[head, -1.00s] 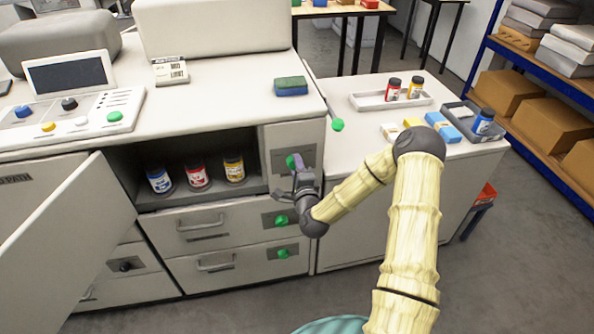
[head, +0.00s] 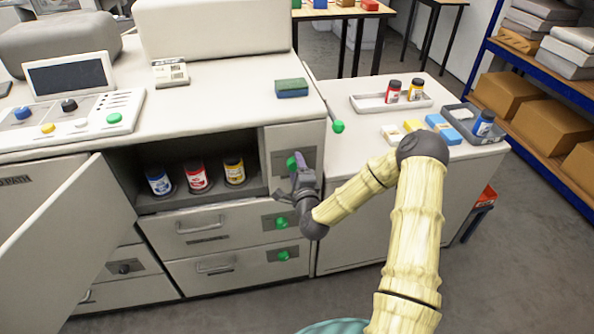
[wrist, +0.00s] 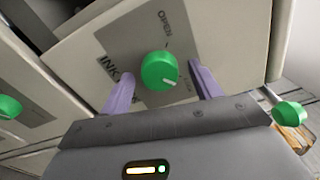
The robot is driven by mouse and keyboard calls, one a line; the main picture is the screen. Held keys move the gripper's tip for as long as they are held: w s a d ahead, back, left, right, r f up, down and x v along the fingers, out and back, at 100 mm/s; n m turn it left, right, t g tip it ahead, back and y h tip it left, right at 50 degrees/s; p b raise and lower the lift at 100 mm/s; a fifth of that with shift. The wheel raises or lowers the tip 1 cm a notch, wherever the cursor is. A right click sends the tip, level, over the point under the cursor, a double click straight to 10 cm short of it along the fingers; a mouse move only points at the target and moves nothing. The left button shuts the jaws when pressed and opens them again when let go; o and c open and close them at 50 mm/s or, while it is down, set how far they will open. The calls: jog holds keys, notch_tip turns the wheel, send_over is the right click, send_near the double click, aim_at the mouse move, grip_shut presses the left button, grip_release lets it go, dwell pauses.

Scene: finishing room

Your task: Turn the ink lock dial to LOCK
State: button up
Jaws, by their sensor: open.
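The ink lock dial is a round green knob (wrist: 159,70) on a grey plate in the wrist view, and its white mark points to the lower right. The word OPEN stands above the knob, and the lettering at left is partly covered by a finger. In the head view the dial (head: 292,163) shows at the upper right of the cabinet front, partly behind my gripper. My gripper (head: 299,168) is open, with one purple finger on each side of the dial. Gaps show between fingers and knob; contact is not visible.
Two drawers (head: 222,229) with green knobs lie below. Ink jars (head: 197,177) stand in the open bay left of the dial, and an open door (head: 68,225) juts out at left. A green-tipped lever (head: 337,126) sticks out above right of my gripper.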

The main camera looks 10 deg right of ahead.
jog(key=s+p, duration=0.7)
jog(key=s, duration=1)
jog(key=shift+s, duration=0.2)
dwell(0.6)
